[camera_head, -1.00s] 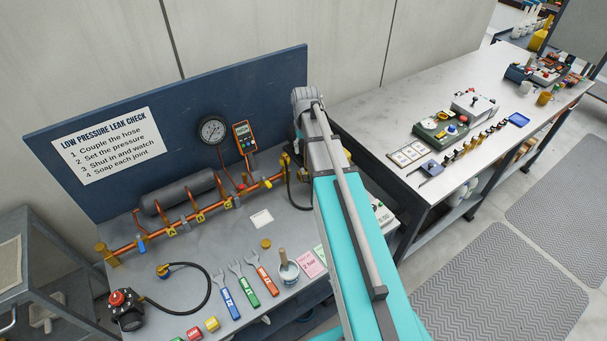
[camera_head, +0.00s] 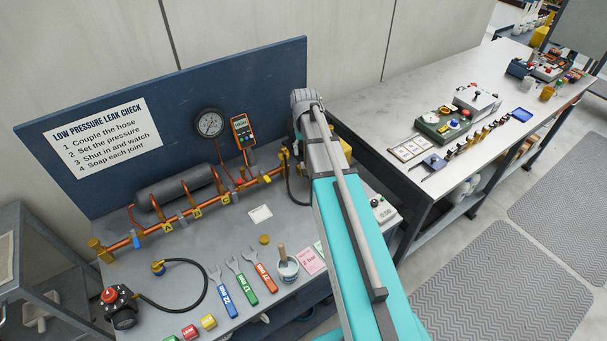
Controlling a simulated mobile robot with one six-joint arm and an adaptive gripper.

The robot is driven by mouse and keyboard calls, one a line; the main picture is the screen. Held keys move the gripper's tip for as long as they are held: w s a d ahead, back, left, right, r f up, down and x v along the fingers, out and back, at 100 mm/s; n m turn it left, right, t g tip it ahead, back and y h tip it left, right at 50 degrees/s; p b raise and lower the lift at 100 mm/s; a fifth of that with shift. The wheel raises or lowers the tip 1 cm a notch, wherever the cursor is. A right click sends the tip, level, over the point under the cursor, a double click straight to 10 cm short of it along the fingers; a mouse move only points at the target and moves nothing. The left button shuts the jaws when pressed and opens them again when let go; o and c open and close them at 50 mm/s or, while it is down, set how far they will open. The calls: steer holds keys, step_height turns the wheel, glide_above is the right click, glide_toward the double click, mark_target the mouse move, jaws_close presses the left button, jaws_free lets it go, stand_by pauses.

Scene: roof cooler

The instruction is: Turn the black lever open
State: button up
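I cannot make out a black lever in this view; it may be hidden or too small to tell. A black hose (camera_head: 291,190) hangs just left of the arm, by the pipe's right end. My gripper is not visible; the arm's far joint blocks the view beyond it.
A round gauge (camera_head: 209,124) and an orange meter (camera_head: 241,130) stand at the blue backboard (camera_head: 90,95). A black regulator with a red knob (camera_head: 109,295), colored wrenches (camera_head: 241,288) and a cup (camera_head: 287,269) are in front. A second bench (camera_head: 385,105) stands right.

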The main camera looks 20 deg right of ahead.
mark_target(304, 172)
steer(key=shift+f+b, duration=4.65)
steer(key=shift+f, duration=0.25)
